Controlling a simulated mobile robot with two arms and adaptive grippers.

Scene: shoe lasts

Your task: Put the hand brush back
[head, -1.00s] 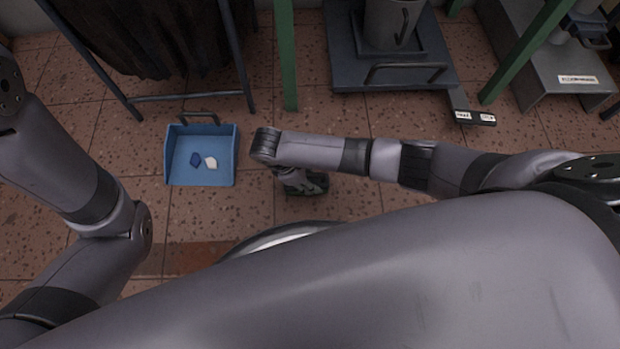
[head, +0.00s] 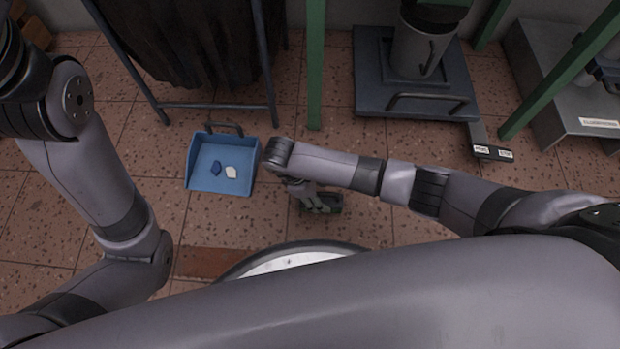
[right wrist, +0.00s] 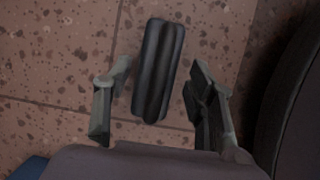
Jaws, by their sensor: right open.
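The hand brush shows in the right wrist view as a dark, ridged, oblong block (right wrist: 158,70) on the floor. My right gripper (right wrist: 158,105) is open, with one finger on each side of the block and gaps between. In the head view my right gripper (head: 318,204) is low over the floor, right of the blue dustpan (head: 205,184); the dark brush there is mostly hidden by it. The dustpan holds a blue scrap (head: 216,169) and a white scrap (head: 231,173). My left arm shows at the left, but its gripper is out of view.
A dark metal frame with hanging dark material (head: 195,50) stands behind the dustpan. A green post (head: 315,70) stands near it. A grey bin (head: 418,50) sits on a dark platform (head: 375,90) at the back right. Tiled floor (head: 400,150) is clear between.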

